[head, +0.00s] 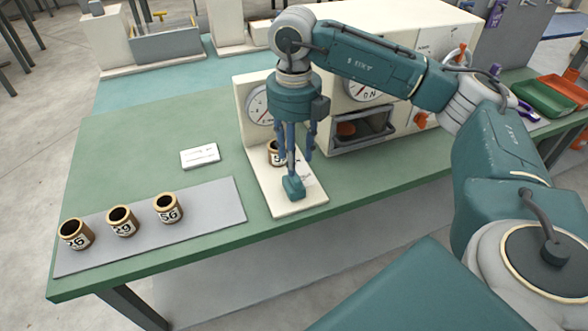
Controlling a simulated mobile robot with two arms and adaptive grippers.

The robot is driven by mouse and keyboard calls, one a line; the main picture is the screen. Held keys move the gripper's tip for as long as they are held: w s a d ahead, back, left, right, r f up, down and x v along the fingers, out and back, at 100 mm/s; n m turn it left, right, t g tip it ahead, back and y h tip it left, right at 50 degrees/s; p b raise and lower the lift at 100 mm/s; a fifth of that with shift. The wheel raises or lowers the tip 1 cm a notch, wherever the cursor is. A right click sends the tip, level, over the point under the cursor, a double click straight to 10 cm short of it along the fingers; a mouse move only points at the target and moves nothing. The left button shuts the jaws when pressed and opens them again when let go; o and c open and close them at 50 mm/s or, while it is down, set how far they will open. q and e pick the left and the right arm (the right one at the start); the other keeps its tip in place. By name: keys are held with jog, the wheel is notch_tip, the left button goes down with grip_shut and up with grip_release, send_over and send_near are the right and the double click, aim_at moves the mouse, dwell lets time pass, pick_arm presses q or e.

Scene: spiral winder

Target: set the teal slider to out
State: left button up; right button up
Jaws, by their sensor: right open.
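My right gripper (296,165) hangs fingers down over the white base plate (306,204) of the left gauge stand, on the near part of the green table. A brass cup (272,152) with a number label stands on that plate beside and behind the fingers, partly hidden. My left gripper is out of view.
Three numbered brass cups (122,221) stand on a grey mat (213,205) at the left. A white label card (200,156) lies behind it. A green tray (543,98) and an orange tray (567,90) are at the right. The table between mat and stand is clear.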

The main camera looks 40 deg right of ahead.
jog(key=shift+r, duration=2.4)
jog(key=shift+f, duration=0.1)
